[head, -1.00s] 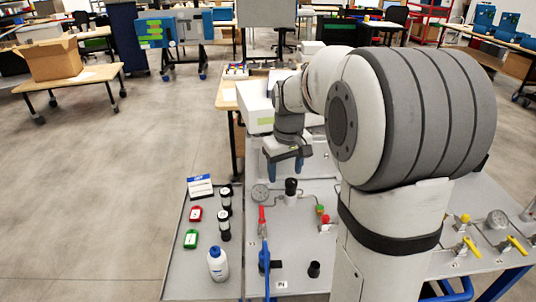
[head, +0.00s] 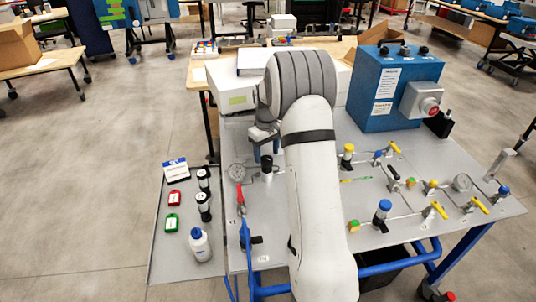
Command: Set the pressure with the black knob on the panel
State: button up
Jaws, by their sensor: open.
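The black knob (head: 266,161) stands upright on a light fitting on the grey panel (head: 268,215), just left of my arm. A round pressure gauge (head: 237,172) is to its left. My gripper (head: 266,151) points down, just above and behind the knob in the picture. Its blue fingers are open with nothing seen between them. The knob's top is close to the fingertips; I cannot tell whether they touch. My own arm hides part of the panel to the right of the knob.
A red-handled lever (head: 240,196) and a blue one (head: 245,232) are left of my arm. A side tray holds a white bottle (head: 200,245) and small containers. Valves and a blue box (head: 393,88) stand to the right.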

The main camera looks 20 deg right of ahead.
jog(key=shift+f, duration=0.85)
jog(key=shift+c, duration=0.5)
